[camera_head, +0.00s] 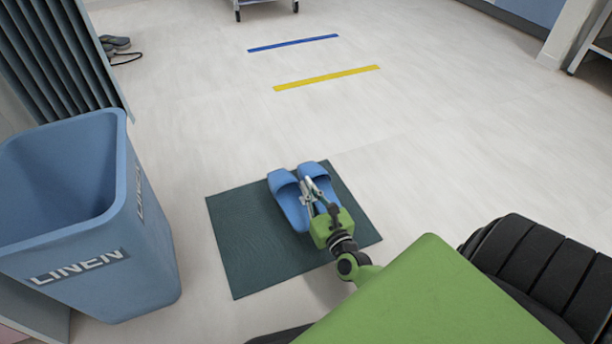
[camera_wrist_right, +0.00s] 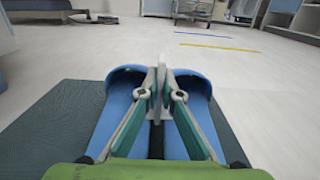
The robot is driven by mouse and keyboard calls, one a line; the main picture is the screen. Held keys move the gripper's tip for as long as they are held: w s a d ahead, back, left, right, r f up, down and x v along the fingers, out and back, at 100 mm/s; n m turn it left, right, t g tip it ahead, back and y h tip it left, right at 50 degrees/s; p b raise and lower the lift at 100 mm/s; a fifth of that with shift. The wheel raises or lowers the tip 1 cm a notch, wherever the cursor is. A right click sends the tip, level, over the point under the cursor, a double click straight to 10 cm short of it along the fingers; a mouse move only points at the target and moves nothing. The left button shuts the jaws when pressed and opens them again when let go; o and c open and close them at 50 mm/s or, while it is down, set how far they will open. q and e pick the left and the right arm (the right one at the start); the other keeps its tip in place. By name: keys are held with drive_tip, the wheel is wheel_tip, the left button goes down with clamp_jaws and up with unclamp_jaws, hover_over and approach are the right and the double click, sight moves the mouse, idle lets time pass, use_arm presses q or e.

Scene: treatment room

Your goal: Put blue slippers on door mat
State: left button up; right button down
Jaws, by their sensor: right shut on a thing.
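The pair of blue slippers (camera_head: 288,200) is side by side over the dark green door mat (camera_head: 240,251), toes pointing away from me. The slippers (camera_wrist_right: 118,108) fill the middle of the right wrist view, with the mat (camera_wrist_right: 58,122) around them. My right gripper (camera_head: 309,187) is between the two slippers and is shut on their inner sides; its fingertips (camera_wrist_right: 161,88) meet at the middle of the pair. I cannot tell whether the soles touch the mat. My left gripper is not in view.
A blue linen bin (camera_head: 95,240) stands left of the mat. A blue strip (camera_head: 292,43) and a yellow strip (camera_head: 326,78) lie on the floor ahead. The floor right of the mat is clear.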

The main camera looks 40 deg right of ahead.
drive_tip(key=shift+w+f+b, duration=0.45)
drive_tip(key=shift+w+f, duration=0.1)
drive_tip(key=shift+f, duration=0.1)
wheel_tip(320, 180, down, 4)
drive_tip(key=b, duration=0.2)
drive_tip(key=shift+w+r+b, duration=0.15)
drive_tip(key=shift+r+b, duration=0.1)
drive_tip(key=shift+b, duration=0.1)
drive_tip(key=shift+r, duration=0.1)
drive_tip(key=c, duration=2.2)
unclamp_jaws()
drive_tip(key=shift+c, duration=0.2)
